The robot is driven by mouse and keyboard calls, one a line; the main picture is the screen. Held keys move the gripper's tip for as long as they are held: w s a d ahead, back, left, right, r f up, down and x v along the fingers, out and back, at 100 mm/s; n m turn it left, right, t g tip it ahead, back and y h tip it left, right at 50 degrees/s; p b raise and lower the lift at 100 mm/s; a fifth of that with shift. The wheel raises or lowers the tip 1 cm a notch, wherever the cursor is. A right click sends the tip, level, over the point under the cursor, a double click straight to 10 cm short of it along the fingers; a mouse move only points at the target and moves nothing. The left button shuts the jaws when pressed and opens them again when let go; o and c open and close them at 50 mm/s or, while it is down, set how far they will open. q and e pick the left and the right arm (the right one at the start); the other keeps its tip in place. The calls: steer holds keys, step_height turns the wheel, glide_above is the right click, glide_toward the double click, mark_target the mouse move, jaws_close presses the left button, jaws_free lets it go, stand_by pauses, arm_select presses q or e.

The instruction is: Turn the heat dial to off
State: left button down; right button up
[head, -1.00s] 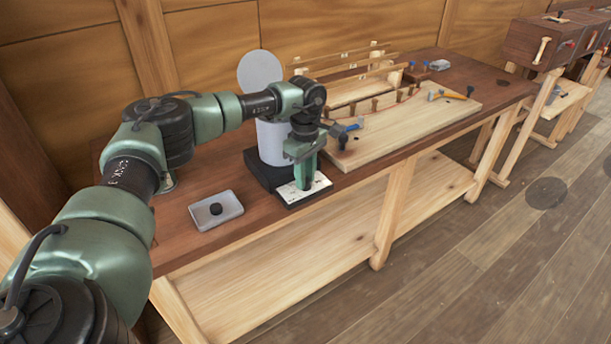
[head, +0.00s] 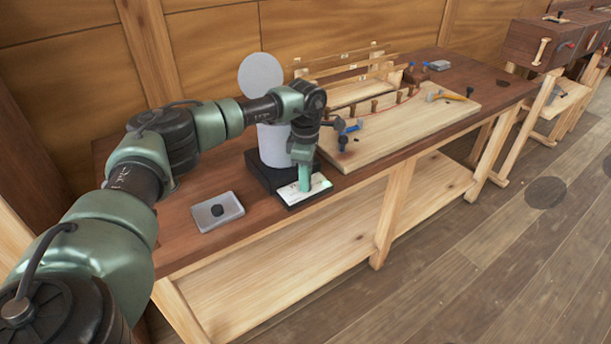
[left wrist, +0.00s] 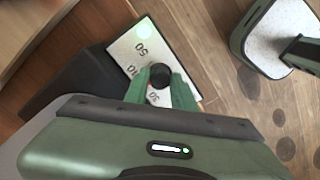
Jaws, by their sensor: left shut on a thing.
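The heat dial (left wrist: 161,75) is a small black round knob on a white panel (left wrist: 130,50) with printed numbers, seen in the left wrist view. The panel (head: 322,183) is on the front of a dark base (head: 262,172) under a grey cylinder (head: 273,146). My left gripper (left wrist: 160,82) points down at the panel, its green fingers shut on the dial from both sides. In the head view my left gripper (head: 304,188) hides the dial. A pale green spot (left wrist: 145,31) shows near one panel corner. Which mark the dial points at cannot be told.
A light wooden board (head: 400,128) with pegs and tools lies close on the right. A round grey disc (head: 261,75) stands up behind the cylinder.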

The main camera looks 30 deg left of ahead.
arm_select(q)
steer(key=n+p, duration=0.1)
steer(key=n, duration=0.3)
steer(key=shift+n, duration=0.3)
steer(key=n+p, duration=0.1)
steer(key=n, duration=0.3)
steer(key=shift+r+n, duration=0.1)
steer(key=shift+n, duration=0.2)
steer(key=n+p, duration=0.1)
steer(key=n, duration=0.3)
steer(key=shift+n, duration=0.3)
steer(key=shift+w+n+p, duration=0.1)
steer(key=shift+n+p, duration=0.45)
steer(key=shift+n, duration=1.45)
steer(key=c, duration=1.2)
jaws_free()
steer(key=shift+o, duration=0.2)
